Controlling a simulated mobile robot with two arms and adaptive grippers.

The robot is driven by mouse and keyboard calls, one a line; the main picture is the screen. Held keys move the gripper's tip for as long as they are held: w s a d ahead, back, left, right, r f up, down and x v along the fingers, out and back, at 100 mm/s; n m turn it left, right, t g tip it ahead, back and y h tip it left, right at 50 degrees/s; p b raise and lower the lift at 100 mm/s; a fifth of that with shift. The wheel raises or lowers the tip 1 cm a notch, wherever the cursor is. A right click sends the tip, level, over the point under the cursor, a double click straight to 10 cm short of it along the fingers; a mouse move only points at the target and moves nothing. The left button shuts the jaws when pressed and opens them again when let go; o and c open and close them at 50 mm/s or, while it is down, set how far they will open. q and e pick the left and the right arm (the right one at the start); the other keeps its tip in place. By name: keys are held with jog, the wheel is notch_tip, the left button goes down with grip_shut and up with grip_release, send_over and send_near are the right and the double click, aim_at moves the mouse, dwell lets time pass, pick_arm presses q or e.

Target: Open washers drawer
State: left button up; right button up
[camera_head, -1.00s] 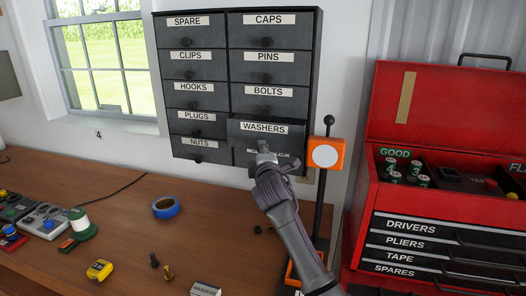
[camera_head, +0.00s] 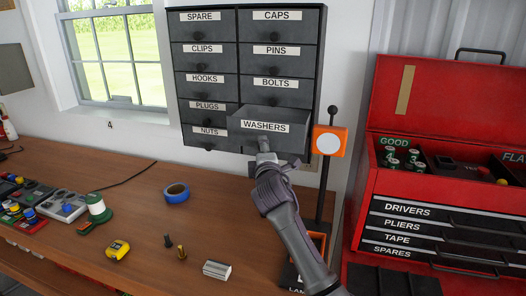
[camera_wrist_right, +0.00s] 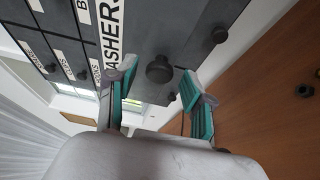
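The washers drawer (camera_head: 240,123) is a dark grey drawer with a white WASHERS label, at the lower right of the wall cabinet (camera_head: 238,12). It stands pulled out from the cabinet, with part of its open top visible. My right gripper (camera_head: 264,148) is at the drawer's front, just below the label. In the right wrist view my right gripper (camera_wrist_right: 160,84) has its two fingers apart, with the dark round drawer knob (camera_wrist_right: 159,69) between the fingertips and visible gaps on both sides. My left gripper is not in view.
The other labelled drawers look shut. An orange-and-white device on a black stand (camera_head: 329,140) is close to the right of the drawer. A red toolbox (camera_head: 440,130) stands further right. Blue tape (camera_head: 176,193) and small parts lie on the wooden bench (camera_head: 140,205) below.

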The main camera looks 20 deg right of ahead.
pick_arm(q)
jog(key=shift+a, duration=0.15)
pick_arm(e)
jog(key=v, duration=1.2)
